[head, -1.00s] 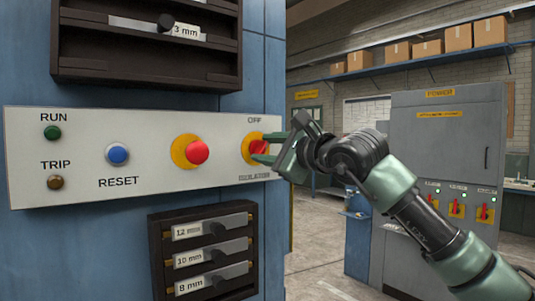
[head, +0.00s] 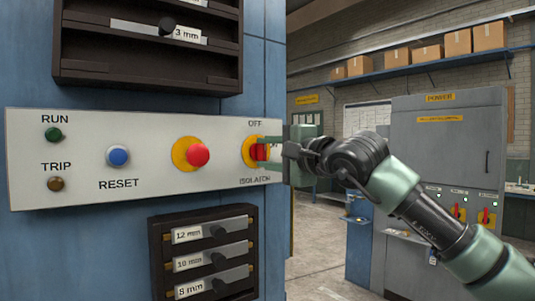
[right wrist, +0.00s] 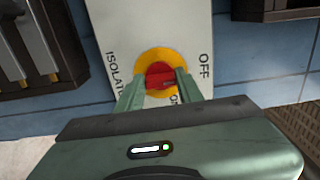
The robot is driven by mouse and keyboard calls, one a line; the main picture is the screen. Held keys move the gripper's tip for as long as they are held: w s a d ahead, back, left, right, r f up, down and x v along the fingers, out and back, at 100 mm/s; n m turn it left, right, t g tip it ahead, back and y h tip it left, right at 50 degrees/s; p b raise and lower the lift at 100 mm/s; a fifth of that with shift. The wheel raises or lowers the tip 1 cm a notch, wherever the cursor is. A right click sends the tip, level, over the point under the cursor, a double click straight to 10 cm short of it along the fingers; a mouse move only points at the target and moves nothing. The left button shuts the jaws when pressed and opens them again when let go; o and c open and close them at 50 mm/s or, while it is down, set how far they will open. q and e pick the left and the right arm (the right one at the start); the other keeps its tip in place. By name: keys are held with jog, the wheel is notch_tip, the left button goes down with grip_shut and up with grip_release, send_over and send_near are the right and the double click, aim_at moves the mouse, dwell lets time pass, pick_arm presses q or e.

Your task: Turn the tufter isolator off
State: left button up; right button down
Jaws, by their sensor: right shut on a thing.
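The isolator (head: 250,152) is a red knob on a yellow disc at the right end of the white panel, with OFF above it and ISOLATOR below. My right gripper (head: 266,151) reaches it from the right and is shut on the red knob, covering part of it. In the right wrist view the red knob (right wrist: 160,75) sits between the two green fingertips (right wrist: 158,90), with OFF at the right and a partly hidden ON below. The knob's exact angle is hard to tell. My left gripper is not in view.
The panel (head: 75,187) also carries a red stop button (head: 198,155), blue reset button (head: 118,155), and RUN and TRIP lamps. Dark racks (head: 155,240) sit above and below it. A grey power cabinet (head: 440,150) with red switches stands behind my right arm.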

jog(key=shift+f, duration=0.1)
dwell(0.3)
jog(key=c, duration=0.9)
grip_release()
jog(key=shift+s, duration=0.1)
jog(key=shift+s+d, duration=0.15)
jog(key=b+v, duration=0.3)
jog(key=v, duration=0.4)
jog(key=shift+s, duration=0.15)
